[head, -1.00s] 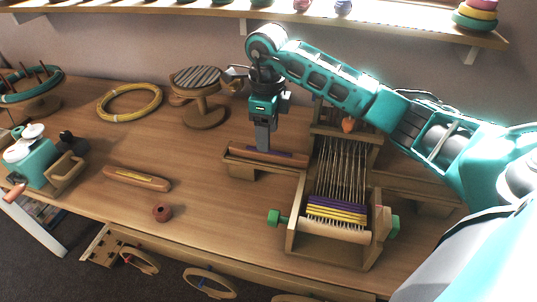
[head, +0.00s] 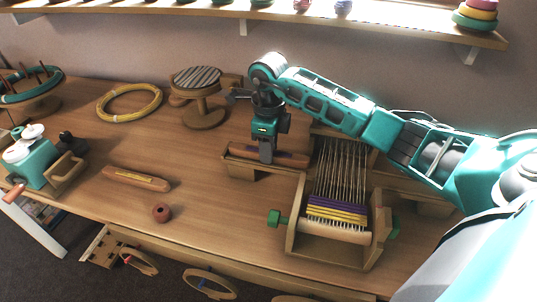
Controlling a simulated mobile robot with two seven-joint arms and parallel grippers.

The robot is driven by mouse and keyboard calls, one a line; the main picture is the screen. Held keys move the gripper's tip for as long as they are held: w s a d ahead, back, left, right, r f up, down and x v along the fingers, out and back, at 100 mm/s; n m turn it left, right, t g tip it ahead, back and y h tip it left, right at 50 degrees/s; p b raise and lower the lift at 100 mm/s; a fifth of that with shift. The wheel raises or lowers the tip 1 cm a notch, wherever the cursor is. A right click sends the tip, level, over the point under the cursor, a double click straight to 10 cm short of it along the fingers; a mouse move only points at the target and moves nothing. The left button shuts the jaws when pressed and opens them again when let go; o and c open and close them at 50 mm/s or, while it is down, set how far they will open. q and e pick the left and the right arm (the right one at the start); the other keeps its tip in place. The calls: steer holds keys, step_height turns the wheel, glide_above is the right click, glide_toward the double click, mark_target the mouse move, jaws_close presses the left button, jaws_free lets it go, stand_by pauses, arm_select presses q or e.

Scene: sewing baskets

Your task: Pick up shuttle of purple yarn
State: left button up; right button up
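The wooden shuttle (head: 290,159) lies along the narrow wooden ledge (head: 240,172) at the left side of the loom. Its purple yarn is mostly hidden behind my gripper in the head view. My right gripper (head: 267,158) points straight down at the shuttle's middle, with its fingers at the shuttle's height. The fingers overlap in this view, so I cannot tell whether they are closed on it. My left gripper is not in view.
The loom (head: 375,235) with purple and yellow cloth stands just right of the ledge. A shuttle with yellow yarn (head: 136,178) and a small reddish spool (head: 161,212) lie on the table at left. A round striped stand (head: 203,118) and a yellow hoop (head: 129,117) are behind.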

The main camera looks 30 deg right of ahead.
jaws_close()
